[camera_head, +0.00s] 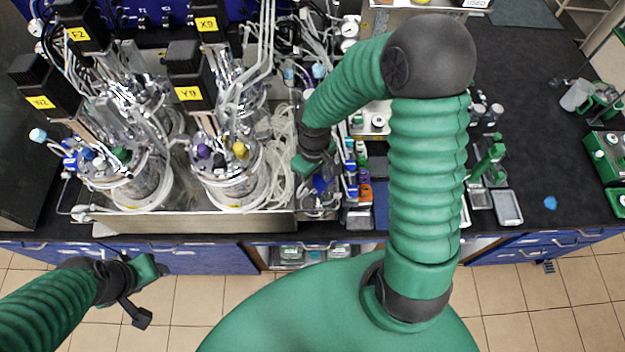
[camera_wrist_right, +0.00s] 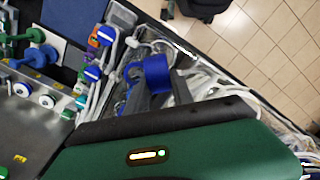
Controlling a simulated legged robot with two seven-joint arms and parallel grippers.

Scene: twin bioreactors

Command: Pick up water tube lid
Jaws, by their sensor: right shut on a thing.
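My right gripper (camera_head: 320,181) is over the gap at the right end of the metal tray. In the right wrist view its dark fingers (camera_wrist_right: 148,88) are shut on a blue ring-shaped lid (camera_wrist_right: 156,72), which looks like the water tube lid. In the head view a little of the blue lid (camera_head: 321,186) shows by the fingertips. My arm and hand hide part of the area around it. My left gripper (camera_head: 149,291) is open and empty, in front of the bench edge over the floor.
Twin bioreactors (camera_head: 228,179) with tubing stand in the metal tray (camera_head: 190,224) on the left. Blue-capped bottles (camera_wrist_right: 93,73) stand close beside the right gripper. White tubing (camera_head: 283,150) lies near it. The dark bench (camera_head: 535,150) is mostly clear at right.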

